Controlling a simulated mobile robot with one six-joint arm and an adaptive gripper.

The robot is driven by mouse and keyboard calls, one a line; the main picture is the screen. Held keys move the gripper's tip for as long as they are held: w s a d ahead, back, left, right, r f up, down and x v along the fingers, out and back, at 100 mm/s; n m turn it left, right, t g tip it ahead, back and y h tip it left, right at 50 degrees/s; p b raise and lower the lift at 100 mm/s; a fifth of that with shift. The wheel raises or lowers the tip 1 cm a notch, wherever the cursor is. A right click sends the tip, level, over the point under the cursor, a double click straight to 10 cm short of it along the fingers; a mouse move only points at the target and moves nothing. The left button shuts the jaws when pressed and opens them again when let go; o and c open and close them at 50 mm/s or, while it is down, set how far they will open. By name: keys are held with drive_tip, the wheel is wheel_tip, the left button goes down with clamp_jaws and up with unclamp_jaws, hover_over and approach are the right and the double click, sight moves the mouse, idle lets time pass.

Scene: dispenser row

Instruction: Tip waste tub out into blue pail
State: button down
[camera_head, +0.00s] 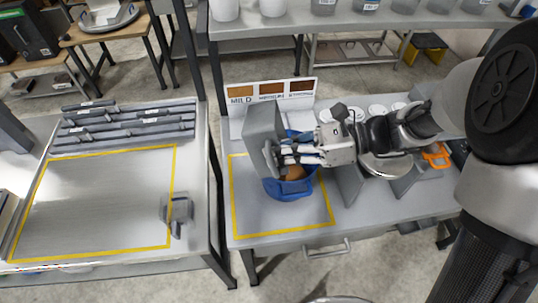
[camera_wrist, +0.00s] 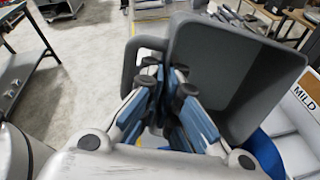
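The waste tub (camera_head: 262,130) is a grey box-shaped tub with a side handle (camera_wrist: 131,62). My gripper (camera_head: 278,156) is shut on that handle, and its fingers also show in the wrist view (camera_wrist: 168,108). The tub is held up, turned on its side, above the blue pail (camera_head: 288,190). Brown matter (camera_head: 293,172) lies in the pail. The pail's rim is partly hidden by the tub and gripper; some blue shows in the wrist view (camera_wrist: 262,152).
The pail stands inside a yellow-outlined area (camera_head: 235,205) on the right table. Behind is a sign with brown swatches (camera_head: 270,92). Dividers (camera_head: 348,185) and white-topped containers (camera_head: 376,111) stand to the right. The left table (camera_head: 100,195) is mostly clear, with a grey scoop-like item (camera_head: 177,210).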

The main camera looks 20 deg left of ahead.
drive_tip(key=shift+w+d+f+g+y+b, duration=0.1)
drive_tip(key=shift+w+d+g+y+b, duration=0.35)
drive_tip(key=shift+d+y, duration=0.45)
drive_tip(key=shift+w+d+f+g+y+b, duration=0.1)
drive_tip(key=shift+w+d+g+y+b, duration=0.3)
drive_tip(key=shift+d+y, duration=0.55)
drive_tip(key=shift+w+d+f+g+y+b, duration=0.1)
drive_tip(key=shift+w+d+g+y+b, duration=0.3)
drive_tip(key=shift+d+y, duration=0.5)
drive_tip(key=shift+a, duration=0.2)
drive_tip(key=shift+r, duration=0.1)
